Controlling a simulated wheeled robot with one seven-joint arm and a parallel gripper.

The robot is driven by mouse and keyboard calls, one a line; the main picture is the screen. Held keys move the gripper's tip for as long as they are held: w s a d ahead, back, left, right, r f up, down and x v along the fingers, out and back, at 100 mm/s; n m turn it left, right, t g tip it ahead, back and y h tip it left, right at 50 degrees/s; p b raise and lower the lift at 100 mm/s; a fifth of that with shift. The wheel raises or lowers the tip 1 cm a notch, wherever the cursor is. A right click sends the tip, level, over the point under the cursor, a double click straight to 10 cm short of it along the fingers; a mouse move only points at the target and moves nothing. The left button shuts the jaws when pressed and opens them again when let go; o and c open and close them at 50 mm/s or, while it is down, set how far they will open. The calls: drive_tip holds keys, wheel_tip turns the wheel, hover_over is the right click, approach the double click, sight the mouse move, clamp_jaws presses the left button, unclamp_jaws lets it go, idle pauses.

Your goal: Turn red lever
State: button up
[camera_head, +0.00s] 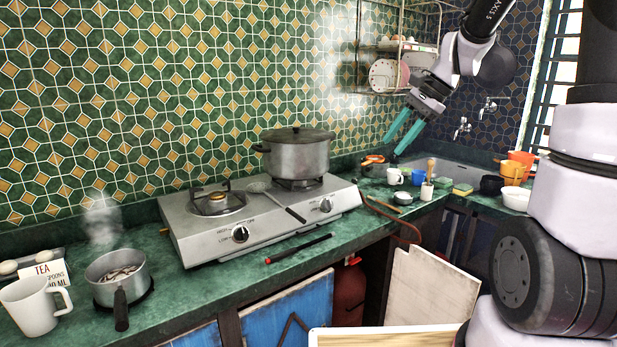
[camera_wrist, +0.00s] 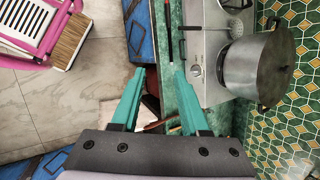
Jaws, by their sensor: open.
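A small red lever (camera_head: 352,261) shows at the top of a red gas cylinder (camera_head: 348,292). The cylinder stands under the counter, partly hidden by the counter edge, a cabinet door and a pale board. My gripper (camera_head: 391,147) has teal fingers, spread apart and empty. It hangs above the right part of the counter, well above and to the right of the lever and not touching it. In the wrist view my gripper (camera_wrist: 160,68) points down over the counter's front edge. I cannot make out the lever clearly there.
The green counter (camera_head: 330,250) holds a two-burner hotplate (camera_head: 268,235) with a steel pot (camera_head: 297,157). Cups and a sink (camera_head: 450,165) are at right.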

drive_tip(key=s+d+r+n+t+h, duration=0.1)
drive_tip(key=s+r+n, duration=0.3)
drive_tip(key=s, duration=0.5)
drive_tip(key=s+d+r+n+t+h, duration=0.2)
drive_tip(key=s+r+n+t, duration=0.2)
drive_tip(key=s, duration=0.5)
drive_tip(key=shift+d+r+h, duration=0.2)
drive_tip(key=shift+d+h, duration=0.05)
drive_tip(key=shift+h, duration=0.15)
